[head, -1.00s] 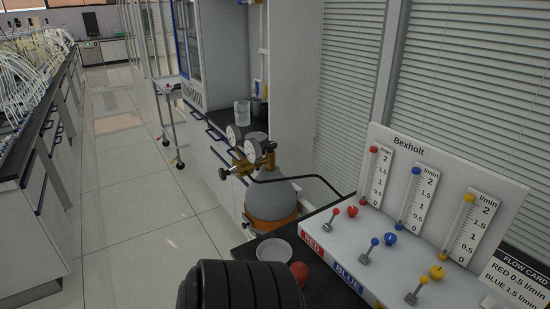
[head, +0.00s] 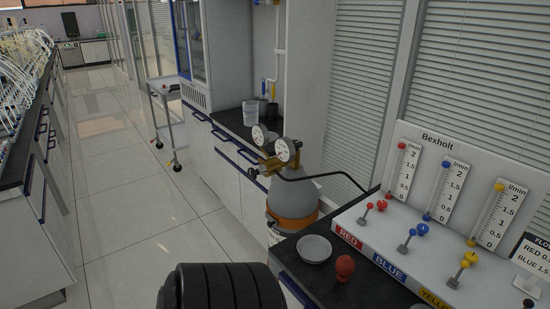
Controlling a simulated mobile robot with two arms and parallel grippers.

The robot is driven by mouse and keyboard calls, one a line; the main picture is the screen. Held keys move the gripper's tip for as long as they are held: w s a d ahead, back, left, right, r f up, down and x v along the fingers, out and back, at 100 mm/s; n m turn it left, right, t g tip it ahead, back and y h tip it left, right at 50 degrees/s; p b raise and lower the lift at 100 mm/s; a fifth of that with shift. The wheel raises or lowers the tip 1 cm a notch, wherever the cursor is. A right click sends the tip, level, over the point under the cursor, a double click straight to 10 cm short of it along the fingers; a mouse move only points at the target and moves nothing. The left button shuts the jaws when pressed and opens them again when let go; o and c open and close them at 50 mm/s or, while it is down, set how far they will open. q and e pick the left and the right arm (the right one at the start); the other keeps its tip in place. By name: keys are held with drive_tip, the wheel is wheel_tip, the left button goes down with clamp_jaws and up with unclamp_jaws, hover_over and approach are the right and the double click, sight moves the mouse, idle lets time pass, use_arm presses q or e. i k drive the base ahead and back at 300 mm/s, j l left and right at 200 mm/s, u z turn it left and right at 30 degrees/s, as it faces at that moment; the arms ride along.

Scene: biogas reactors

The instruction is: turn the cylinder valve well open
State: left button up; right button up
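The grey gas cylinder (head: 298,187) with an orange band (head: 292,223) stands upright between the white cabinets and the near bench. On its top sits a brass regulator (head: 272,164) with two round gauges (head: 286,149) and a dark knob (head: 252,173) on its left side. The cylinder valve cannot be told apart clearly behind the gauges, so how far it is turned does not show. Neither of my grippers is in view. A black ribbed part at the bottom centre looks like one of my arm links, well short of the cylinder.
The near black bench (head: 318,278) carries a white dish (head: 314,249), a red ball-like object (head: 344,267) and the Bexholt flow panel (head: 450,150) with three flow tubes. A dark hose (head: 335,176) runs from the regulator toward the panel. A trolley (head: 167,120) stands farther back; the left aisle floor is clear.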

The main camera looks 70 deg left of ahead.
sight(297, 143)
drive_tip(key=u, duration=2.15)
drive_tip(key=i+j, duration=0.15)
drive_tip(key=j, duration=0.2)
drive_tip(key=i+j, duration=0.1)
drive_tip(key=j, duration=0.3)
drive_tip(key=i+j+u, duration=0.1)
drive_tip(key=j, duration=0.25)
drive_tip(key=i+j, duration=0.15)
drive_tip(key=j, duration=0.2)
